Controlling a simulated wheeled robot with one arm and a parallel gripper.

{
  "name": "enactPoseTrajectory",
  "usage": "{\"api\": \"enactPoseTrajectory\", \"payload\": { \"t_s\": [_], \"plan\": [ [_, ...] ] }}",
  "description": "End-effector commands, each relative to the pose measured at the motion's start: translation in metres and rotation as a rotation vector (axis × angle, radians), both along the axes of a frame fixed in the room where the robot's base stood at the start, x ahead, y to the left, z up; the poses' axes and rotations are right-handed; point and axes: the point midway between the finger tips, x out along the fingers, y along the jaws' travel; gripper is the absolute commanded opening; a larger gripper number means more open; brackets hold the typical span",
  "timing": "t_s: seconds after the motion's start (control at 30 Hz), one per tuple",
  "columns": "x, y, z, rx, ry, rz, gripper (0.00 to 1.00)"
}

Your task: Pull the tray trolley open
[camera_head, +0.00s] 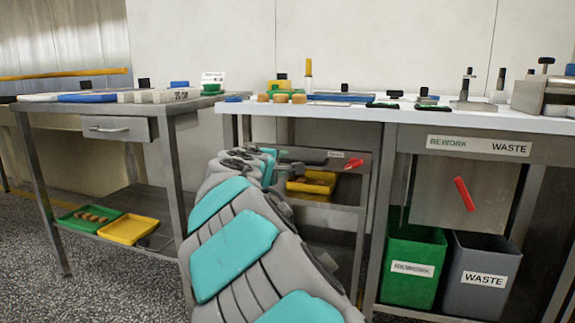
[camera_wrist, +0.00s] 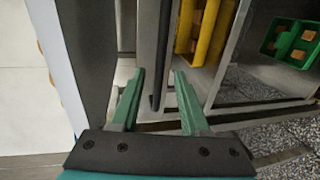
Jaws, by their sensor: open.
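In the wrist view my gripper (camera_wrist: 159,72) is open, with two green fingers apart. A dark upright bar (camera_wrist: 163,50) shows between and beyond them; I cannot tell whether they touch it. Nothing is held.
A green bin (camera_head: 412,265) and a grey waste bin (camera_head: 482,275) stand at right under the bench (camera_head: 350,114). At left, a steel table (camera_head: 185,103) has a drawer, and green and yellow trays (camera_head: 130,230) on its lower shelf. Speckled floor is free at left.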

Motion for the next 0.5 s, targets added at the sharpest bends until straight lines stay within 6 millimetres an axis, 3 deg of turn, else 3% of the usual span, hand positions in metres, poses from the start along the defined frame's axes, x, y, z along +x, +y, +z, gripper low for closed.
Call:
{"api": "enactPoseTrajectory", "payload": {
  "t_s": [0.2, 0.5],
  "plan": [
    [0.027, -0.008, -0.007, 0.003, 0.001, 0.002, 0.46],
    [0.04, -0.014, -0.008, 0.002, -0.001, -0.001, 0.46]
  ]
}}
